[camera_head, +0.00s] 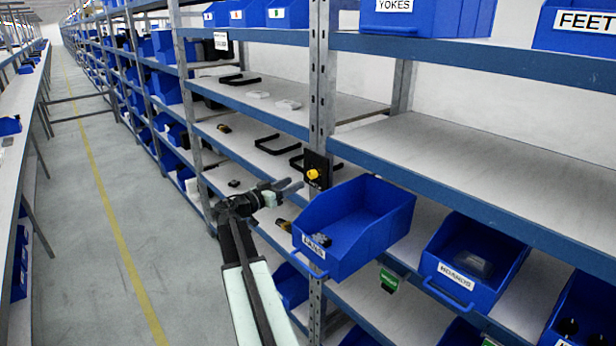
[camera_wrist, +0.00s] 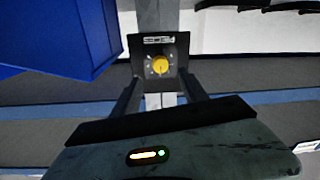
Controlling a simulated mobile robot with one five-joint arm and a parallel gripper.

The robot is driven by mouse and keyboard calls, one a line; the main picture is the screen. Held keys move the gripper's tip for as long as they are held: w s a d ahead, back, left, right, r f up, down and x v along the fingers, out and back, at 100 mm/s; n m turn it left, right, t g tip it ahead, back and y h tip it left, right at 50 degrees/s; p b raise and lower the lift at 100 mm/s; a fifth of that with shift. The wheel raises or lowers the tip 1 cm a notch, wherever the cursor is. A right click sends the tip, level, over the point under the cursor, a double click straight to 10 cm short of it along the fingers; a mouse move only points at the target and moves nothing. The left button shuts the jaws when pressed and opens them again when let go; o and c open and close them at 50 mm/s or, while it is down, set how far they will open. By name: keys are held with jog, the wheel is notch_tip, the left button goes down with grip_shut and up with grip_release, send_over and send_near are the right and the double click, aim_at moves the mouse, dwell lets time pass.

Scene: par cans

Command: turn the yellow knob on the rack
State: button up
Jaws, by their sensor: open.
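The yellow knob (camera_head: 313,174) sits on a small black plate fixed to the upright post of the rack (camera_head: 321,110). In the wrist view the knob (camera_wrist: 159,66) is near the centre top, on its dark plate with a pale label above it. My gripper (camera_head: 288,186) is to the left of the knob in the head view, with its fingers pointing toward the post. In the wrist view the two fingers (camera_wrist: 162,95) are spread apart, with the plate and knob beyond and between them. Nothing is between the fingers, and the knob appears untouched.
A blue bin (camera_head: 385,208) juts out from the rack just right of and below the knob; it also fills the upper left of the wrist view (camera_wrist: 60,35). Black handles (camera_head: 280,144) lie on the shelf behind. The aisle floor (camera_head: 85,200) at left is clear.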

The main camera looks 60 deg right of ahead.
aim_at(310, 176)
jog(key=x, duration=0.7)
jog(key=shift+d, duration=0.3)
grip_shut()
